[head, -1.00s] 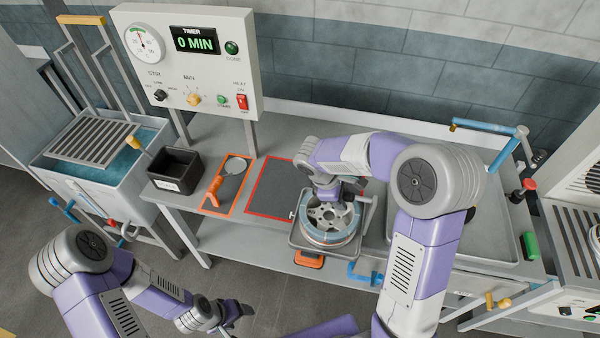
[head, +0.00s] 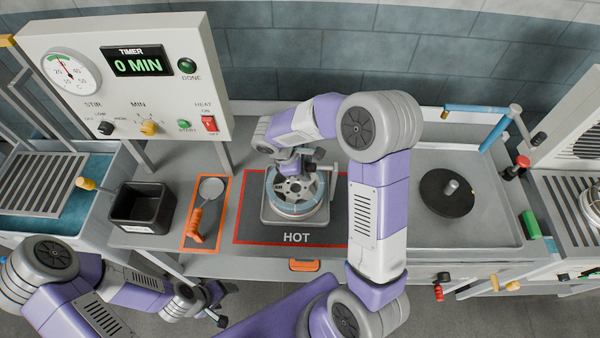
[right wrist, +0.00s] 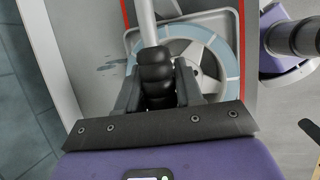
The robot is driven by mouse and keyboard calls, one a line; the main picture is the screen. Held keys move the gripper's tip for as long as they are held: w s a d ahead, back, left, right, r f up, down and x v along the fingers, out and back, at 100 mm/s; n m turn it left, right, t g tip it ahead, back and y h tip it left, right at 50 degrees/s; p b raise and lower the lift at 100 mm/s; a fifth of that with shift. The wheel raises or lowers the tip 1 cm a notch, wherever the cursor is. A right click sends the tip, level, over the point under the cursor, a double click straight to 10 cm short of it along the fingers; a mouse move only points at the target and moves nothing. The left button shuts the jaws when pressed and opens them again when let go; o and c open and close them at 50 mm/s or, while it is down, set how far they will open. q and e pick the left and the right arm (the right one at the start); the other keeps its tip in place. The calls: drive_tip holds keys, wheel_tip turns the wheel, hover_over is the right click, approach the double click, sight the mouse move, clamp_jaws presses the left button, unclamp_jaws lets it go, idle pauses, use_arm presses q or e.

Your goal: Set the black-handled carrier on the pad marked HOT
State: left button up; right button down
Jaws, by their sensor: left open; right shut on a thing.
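The carrier (head: 272,217) is a grey square tray with a grey spoked wheel (head: 298,208) with a pale blue rim on it. My right gripper (head: 297,162) is shut on the carrier's black handle (right wrist: 155,72), which stands between the fingers in the right wrist view. The carrier is over the dark, red-edged HOT pad (head: 252,232), inside its outline in the head view. Whether it touches the pad I cannot tell. My right arm covers the pad's right side. My left gripper (head: 220,303) is open and empty, low at the front, away from the carrier.
An orange-edged pad (head: 187,238) left of the HOT pad bears an orange-handled ladle (head: 197,222). A black box (head: 142,210) stands further left. The timer panel (head: 125,75) rises behind. A grey tray (head: 440,232) with a black disc (head: 446,192) lies to the right.

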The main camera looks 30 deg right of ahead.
sight(308, 185)
wheel_tip(308, 185, down, 6)
drive_tip(key=shift+r, duration=0.1)
drive_tip(key=shift+w+f, duration=0.1)
drive_tip(key=shift+f, duration=0.3)
drive_tip(key=c, duration=0.7)
unclamp_jaws()
drive_tip(key=shift+f, duration=0.1)
